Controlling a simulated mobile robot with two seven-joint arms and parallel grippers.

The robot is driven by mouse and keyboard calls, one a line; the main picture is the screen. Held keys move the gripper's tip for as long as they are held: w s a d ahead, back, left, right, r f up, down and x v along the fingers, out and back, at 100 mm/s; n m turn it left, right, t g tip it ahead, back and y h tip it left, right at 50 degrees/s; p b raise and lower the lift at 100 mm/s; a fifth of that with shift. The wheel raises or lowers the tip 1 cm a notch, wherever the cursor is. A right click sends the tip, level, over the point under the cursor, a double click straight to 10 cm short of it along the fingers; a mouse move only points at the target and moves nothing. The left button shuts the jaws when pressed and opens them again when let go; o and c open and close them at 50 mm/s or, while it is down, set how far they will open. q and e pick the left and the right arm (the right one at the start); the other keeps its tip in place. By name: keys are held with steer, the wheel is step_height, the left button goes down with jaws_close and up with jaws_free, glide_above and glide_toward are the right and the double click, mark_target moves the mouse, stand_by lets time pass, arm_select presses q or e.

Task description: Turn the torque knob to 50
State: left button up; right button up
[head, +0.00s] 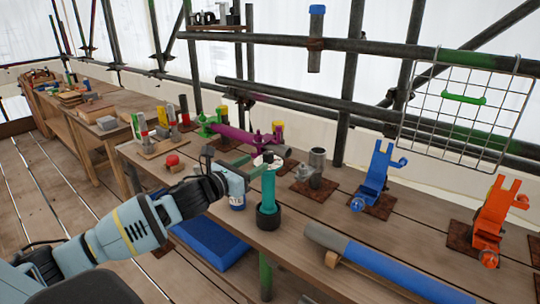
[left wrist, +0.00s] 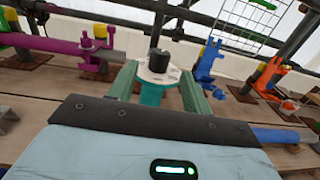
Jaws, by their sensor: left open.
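A teal upright tool (head: 268,188) stands in a black round base on the workbench, with a white dial disc (left wrist: 144,74) and a black knob (left wrist: 158,60) on top. The dial's marks are too small to read. My left gripper (head: 257,165) is open at the top of the teal tool, coming in from the left. In the left wrist view its green fingers (left wrist: 158,70) stand on either side of the dial and knob, with a gap visible around the knob. My right gripper is not in view.
A magenta clamp (head: 237,134) stands behind the tool and a grey metal cylinder (head: 317,162) to its right. Blue (head: 377,174) and orange (head: 494,214) brackets stand farther right. A blue-sleeved pipe (head: 380,264) lies in front. A wire rack (head: 465,105) hangs behind.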

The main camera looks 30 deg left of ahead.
mark_target(265, 157)
arm_select(q)
steer(key=w, duration=0.5)
steer(key=shift+w+d, duration=0.5)
steer(key=shift+w, duration=0.5)
steer(key=c, duration=0.9)
steer(key=shift+c, duration=0.2)
